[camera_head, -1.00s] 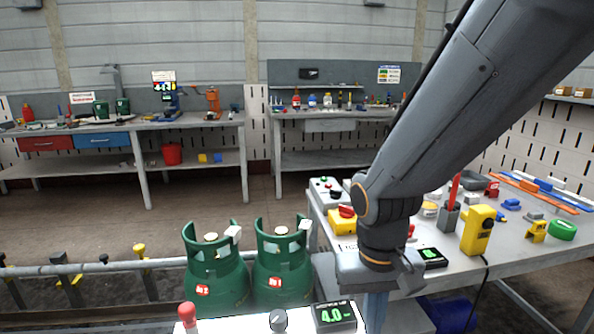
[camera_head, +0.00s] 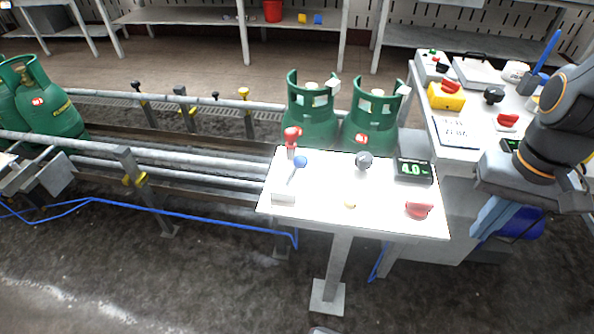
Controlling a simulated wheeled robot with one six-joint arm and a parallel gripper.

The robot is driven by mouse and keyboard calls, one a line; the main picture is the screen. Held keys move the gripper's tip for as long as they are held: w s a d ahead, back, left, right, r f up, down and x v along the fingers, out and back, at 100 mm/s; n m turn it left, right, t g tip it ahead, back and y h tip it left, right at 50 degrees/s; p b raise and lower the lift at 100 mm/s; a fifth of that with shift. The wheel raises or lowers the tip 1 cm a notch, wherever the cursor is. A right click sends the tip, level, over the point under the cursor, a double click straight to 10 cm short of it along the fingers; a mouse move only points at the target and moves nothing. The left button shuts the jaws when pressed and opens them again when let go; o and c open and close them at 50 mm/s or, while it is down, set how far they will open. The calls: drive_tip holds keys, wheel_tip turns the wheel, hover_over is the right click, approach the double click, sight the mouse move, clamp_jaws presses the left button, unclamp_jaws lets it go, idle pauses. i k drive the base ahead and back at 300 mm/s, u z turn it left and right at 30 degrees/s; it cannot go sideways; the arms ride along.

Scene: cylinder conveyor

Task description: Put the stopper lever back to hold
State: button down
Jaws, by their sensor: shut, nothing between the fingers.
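A white control panel (camera_head: 322,212) stands on a post beside the conveyor. At its left end a lever with a blue ball (camera_head: 299,162) leans up from a pale block (camera_head: 284,196). Just behind it stands a red-topped piece (camera_head: 291,137). I cannot tell which of these is the stopper lever, and no hold mark is readable. My gripper (camera_head: 488,220) points down at the right, apart from the panel. It is shut and empty, with its tips partly unclear.
The panel also carries a grey knob (camera_head: 364,160), a display reading 4.0 (camera_head: 413,170) and a red knob (camera_head: 418,210). Green gas cylinders (camera_head: 311,112) stand behind it on the conveyor (camera_head: 190,158). A cluttered bench (camera_head: 455,130) is at the right. Floor in front is clear.

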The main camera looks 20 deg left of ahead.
sight(299, 161)
drive_tip(key=z, duration=0.25)
drive_tip(key=k, duration=0.15)
drive_tip(key=u, duration=0.9)
drive_tip(key=i, duration=0.25)
drive_tip(key=u, duration=0.7)
